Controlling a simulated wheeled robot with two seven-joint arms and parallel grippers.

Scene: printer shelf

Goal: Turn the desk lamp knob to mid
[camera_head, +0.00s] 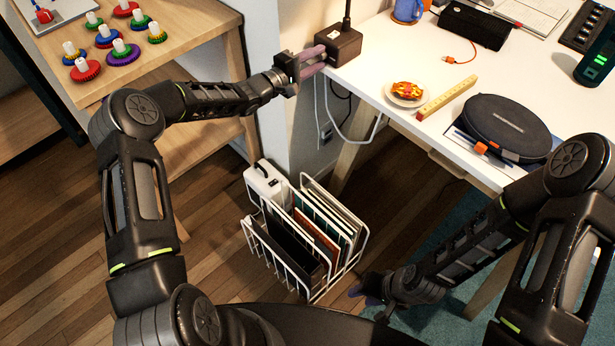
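The desk lamp's dark brown block-shaped base (338,46) stands at the left back corner of the white desk, with a thin dark stem rising out of the picture. Its knob cannot be made out; the side facing my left gripper is partly hidden. My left gripper (316,62) is at the left side of the base, its pinkish fingers reaching to it with a small gap visible between them. Whether they close on the knob cannot be told. My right gripper (362,291) hangs low beside the file rack, far from the lamp, its purple fingertips apart and empty.
The white desk (375,72) holds a plate of food (407,91), a wooden ruler (446,98), a round black case (507,128) and a black box (477,24). A wire file rack (350,238) stands on the floor. A wooden shelf (185,32) with colored pegged pieces is left.

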